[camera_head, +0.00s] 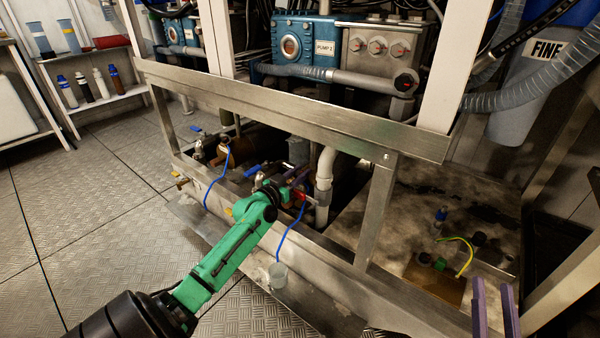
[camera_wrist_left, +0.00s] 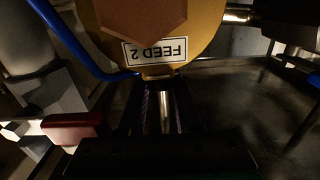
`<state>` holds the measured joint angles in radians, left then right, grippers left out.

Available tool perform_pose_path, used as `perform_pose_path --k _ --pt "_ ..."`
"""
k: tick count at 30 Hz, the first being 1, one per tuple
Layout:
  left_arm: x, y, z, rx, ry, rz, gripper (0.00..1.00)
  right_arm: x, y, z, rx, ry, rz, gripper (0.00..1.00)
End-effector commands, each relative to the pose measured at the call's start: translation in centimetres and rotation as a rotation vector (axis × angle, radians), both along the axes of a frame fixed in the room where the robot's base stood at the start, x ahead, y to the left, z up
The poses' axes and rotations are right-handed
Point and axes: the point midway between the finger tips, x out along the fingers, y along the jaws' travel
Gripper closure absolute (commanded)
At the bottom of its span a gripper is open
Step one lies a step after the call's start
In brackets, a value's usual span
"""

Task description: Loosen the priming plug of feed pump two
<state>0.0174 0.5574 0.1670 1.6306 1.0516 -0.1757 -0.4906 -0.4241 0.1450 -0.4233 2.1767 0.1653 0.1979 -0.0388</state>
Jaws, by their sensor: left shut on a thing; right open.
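The gold-coloured body of feed pump two (camera_wrist_left: 205,40), with a large hexagon on its face, fills the top of the left wrist view. Its FEED 2 label (camera_wrist_left: 154,52) reads upside down. A bright metal stem (camera_wrist_left: 165,112), which looks like the priming plug, shows just below the label. My left gripper (camera_wrist_left: 162,90) is shut on it, with dark fingers at both sides; its grasped end is partly hidden. In the head view my left gripper (camera_head: 290,188) reaches under the frame rail among the pipes. My right gripper (camera_head: 496,305) is open and empty at lower right.
A blue hose (camera_wrist_left: 75,42) and a red handle (camera_wrist_left: 75,129) lie close on the left in the wrist view. A steel rail (camera_head: 290,112) crosses above my left arm. A white pipe (camera_head: 325,170) stands beside the gripper. A clear cup (camera_head: 278,275) is below.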

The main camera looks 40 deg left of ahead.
Motion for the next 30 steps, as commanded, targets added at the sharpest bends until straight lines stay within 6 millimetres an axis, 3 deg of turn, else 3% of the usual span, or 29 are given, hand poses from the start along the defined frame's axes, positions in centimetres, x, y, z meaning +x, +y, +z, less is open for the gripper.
perform_pose_path --k 4,5,6,16,23,26,30 --pt "0.0 0.2 0.1 0.002 -0.003 0.003 1.0 0.0 0.0 0.0 0.0 -0.001 0.0 0.5" --pt "0.0 0.1 0.1 0.002 -0.003 0.003 0.6 0.0 0.0 0.0 0.0 -0.001 0.0 0.5" --pt "0.0 0.1 0.1 0.002 -0.002 0.003 0.55 0.0 0.0 0.0 0.0 -0.001 0.0 0.5" --pt "0.0 0.1 -0.2 0.003 -0.001 -0.004 0.55 0.0 0.0 -0.3 0.0 -0.005 0.0 0.5" --pt "0.0 0.1 -1.3 0.03 -0.001 -0.08 0.55 0.0 0.0 -5.4 0.0 -0.003 0.0 0.5" --pt "-2.0 0.1 -0.2 0.03 0.008 -0.092 0.55 0.0 0.0 -3.9 0.001 -0.004 0.0 0.5" --pt "-5.1 0.3 -0.3 0.03 0.008 -0.091 0.55 0.0 0.0 -3.9 0.0 -0.003 0.0 0.5"
